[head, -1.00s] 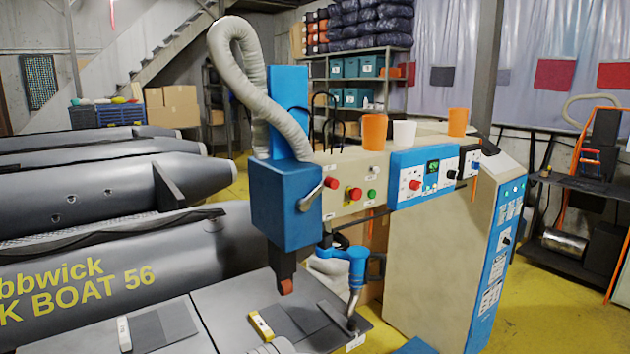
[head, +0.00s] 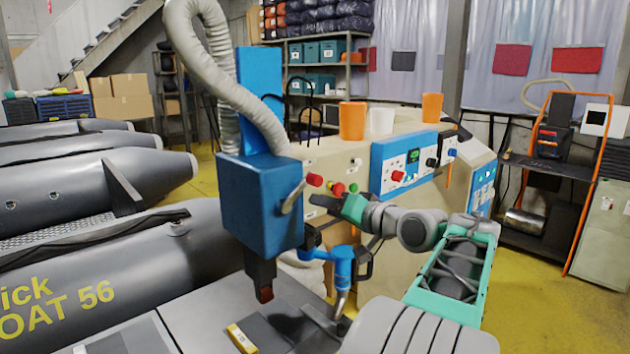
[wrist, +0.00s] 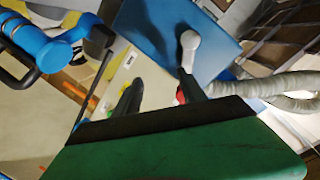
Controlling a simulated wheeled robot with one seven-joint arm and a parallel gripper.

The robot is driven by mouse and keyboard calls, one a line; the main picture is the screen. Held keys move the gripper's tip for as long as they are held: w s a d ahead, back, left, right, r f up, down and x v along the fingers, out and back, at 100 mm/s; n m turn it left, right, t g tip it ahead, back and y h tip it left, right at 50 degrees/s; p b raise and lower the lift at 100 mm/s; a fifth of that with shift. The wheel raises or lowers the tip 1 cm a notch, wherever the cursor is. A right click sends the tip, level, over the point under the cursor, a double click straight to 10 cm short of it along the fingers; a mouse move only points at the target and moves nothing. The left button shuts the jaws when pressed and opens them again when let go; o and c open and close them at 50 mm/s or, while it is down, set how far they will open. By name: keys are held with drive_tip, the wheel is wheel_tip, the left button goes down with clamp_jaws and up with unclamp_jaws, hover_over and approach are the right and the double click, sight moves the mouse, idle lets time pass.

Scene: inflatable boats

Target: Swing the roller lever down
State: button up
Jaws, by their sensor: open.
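The roller lever (head: 293,197) is a short pale-grey handle on the side of the blue machine head (head: 250,210). It slants, with its upper end toward the control panel. My gripper (head: 322,204) is open and empty just right of the lever, pointing left toward it. In the wrist view the lever (wrist: 189,48) sticks out from the blue head near the tip of one of my dark fingers. My gripper (wrist: 160,84) is spread there with the lever not clearly between the fingers. I cannot tell whether that finger touches it.
Red and green buttons (head: 338,188) sit on the beige machine body close behind my gripper. A blue swivel arm (head: 341,262) hangs below. A thick grey hose (head: 215,75) loops above the head. The grey boat (head: 120,265) lies to the left. Orange and white cups stand on top.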

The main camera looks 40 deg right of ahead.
sight(320, 180)
wheel_tip(320, 180, up, 5)
drive_tip(key=s+t, duration=0.2)
drive_tip(key=s, duration=0.1)
drive_tip(key=shift+y, duration=0.4)
drive_tip(key=w, duration=0.2)
drive_tip(key=w+p, duration=0.1)
drive_tip(key=w, duration=0.2)
drive_tip(key=w+p, duration=0.1)
drive_tip(key=w, duration=0.1)
drive_tip(key=shift+w+d+r, duration=0.15)
drive_tip(key=shift+d, duration=0.1)
drive_tip(key=shift+w, duration=0.5)
clamp_jaws()
